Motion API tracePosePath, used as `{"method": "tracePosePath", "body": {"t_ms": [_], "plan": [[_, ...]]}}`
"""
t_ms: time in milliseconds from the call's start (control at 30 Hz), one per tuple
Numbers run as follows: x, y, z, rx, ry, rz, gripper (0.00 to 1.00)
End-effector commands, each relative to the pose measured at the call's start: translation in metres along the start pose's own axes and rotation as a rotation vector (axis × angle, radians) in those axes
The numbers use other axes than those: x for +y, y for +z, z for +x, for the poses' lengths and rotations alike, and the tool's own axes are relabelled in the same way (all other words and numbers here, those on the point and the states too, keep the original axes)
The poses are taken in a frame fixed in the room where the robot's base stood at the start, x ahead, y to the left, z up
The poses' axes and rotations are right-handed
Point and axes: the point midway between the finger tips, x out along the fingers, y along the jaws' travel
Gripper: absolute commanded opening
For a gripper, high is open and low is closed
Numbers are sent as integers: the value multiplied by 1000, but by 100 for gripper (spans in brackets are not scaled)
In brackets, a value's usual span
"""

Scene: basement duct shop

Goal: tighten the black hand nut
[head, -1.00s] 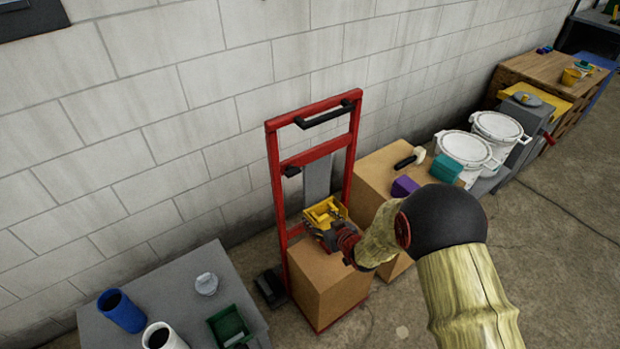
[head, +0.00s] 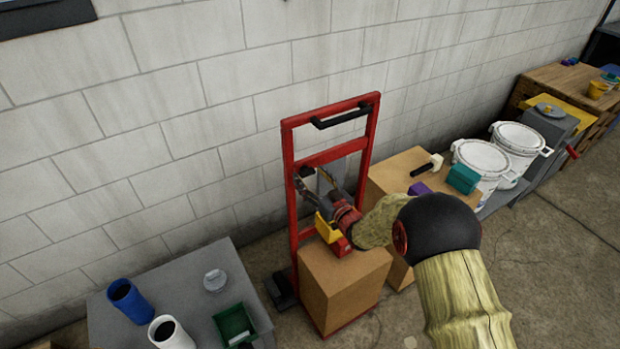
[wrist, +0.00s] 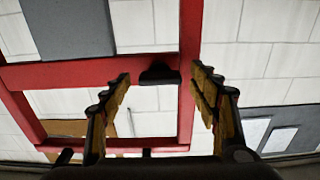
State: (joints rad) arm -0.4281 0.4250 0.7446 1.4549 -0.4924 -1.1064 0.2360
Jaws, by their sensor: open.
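The red hand truck frame (head: 335,157) stands against the block wall. The black hand nut (wrist: 158,74) sits at the frame's red crossbar, close to an upright, in the wrist view. It shows as a small dark piece (head: 305,172) at the left upright in the head view. My gripper (head: 309,178) is open and points at the nut. In the wrist view its two yellow-padded fingers (wrist: 161,72) stand on either side of the nut, with a gap on both sides. I cannot tell how far beyond the fingertips the nut is.
A cardboard box (head: 345,285) stands on the truck under my gripper. Another box (head: 399,172) carries purple and teal blocks behind my arm. A grey table (head: 189,286) with a blue cup (head: 127,300) and a green bin (head: 235,325) is at left. White buckets (head: 481,157) stand at right.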

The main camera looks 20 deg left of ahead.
Motion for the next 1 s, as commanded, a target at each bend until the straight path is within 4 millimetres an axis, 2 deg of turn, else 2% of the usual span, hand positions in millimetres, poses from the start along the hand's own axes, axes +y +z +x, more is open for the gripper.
{"method": "tracePosePath", "body": {"t_ms": [367,1000], "plan": [[0,-1,6,0,1,0,59],[0,0,5,0,1,0,23]]}}
